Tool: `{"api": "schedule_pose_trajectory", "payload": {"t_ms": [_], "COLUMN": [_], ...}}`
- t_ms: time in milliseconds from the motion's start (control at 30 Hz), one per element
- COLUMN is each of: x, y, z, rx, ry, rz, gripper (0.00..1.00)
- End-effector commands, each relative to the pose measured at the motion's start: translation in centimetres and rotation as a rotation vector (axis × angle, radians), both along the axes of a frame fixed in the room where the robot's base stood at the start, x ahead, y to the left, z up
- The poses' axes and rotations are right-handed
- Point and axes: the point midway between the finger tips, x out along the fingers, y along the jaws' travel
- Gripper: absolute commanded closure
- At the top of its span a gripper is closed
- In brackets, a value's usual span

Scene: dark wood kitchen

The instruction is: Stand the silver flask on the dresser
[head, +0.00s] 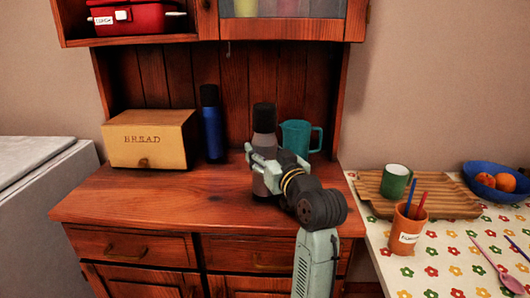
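The silver flask (264,143) is upright at the middle right of the dresser (150,205), with a grey body and a black cap. My gripper (262,162) is closed around the middle of its body, reaching in from the right front. The flask's upper body and cap show above the fingers and its lower part shows below them. Its base appears at or just over the dresser top; I cannot tell whether it touches. Part of the body is hidden by my gripper.
A blue flask (213,128) and a bread box (150,138) stand to the left on the dresser. A teal jug (299,136) stands close behind my gripper at the right. The dresser's front left is clear. A flowered table (420,265) adjoins at the right.

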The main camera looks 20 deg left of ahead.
Motion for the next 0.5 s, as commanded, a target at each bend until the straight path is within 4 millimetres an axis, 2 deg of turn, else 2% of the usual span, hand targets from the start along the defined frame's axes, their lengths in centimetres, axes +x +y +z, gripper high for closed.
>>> {"api": "schedule_pose_trajectory", "payload": {"t_ms": [267, 500], "x": [0.02, 0.02], "y": [-0.01, -0.01], "z": [0.02, 0.03], "rx": [-0.001, -0.001], "ry": [0.001, 0.001], "rz": [0.000, 0.000], "gripper": [0.31, 0.30]}}
